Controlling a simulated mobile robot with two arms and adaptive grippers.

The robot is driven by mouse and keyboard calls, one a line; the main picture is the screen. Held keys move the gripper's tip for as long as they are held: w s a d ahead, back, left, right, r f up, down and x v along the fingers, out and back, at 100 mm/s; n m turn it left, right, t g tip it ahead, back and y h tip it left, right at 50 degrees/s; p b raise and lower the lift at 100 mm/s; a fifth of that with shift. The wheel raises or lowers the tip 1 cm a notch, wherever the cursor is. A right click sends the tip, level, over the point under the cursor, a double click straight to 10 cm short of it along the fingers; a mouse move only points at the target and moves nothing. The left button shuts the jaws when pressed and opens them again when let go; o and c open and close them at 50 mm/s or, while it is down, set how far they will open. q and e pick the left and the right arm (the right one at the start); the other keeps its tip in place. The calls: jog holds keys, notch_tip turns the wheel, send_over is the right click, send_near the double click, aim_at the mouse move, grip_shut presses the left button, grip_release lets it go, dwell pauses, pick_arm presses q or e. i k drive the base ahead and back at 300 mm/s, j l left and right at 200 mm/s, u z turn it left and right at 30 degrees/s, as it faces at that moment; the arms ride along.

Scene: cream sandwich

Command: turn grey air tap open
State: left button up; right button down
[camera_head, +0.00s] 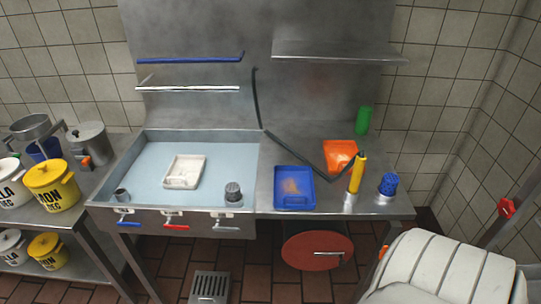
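Three tap handles sit in a row on the front of the steel sink unit. The grey tap (228,227) is the rightmost, under the right part of the basin. Its handle looks about level, like the red tap handle (176,227) and the blue tap handle (128,224) to its left. The handles are small here, so their exact turn is hard to read. Neither of my grippers shows in this view. Nothing blocks the grey tap.
A blue tray (293,200) lies on the right counter. A red disc (316,250) is below. A large white ribbed object (440,265) fills the lower right.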

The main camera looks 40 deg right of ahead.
aim_at(216, 228)
jog(key=z, duration=1)
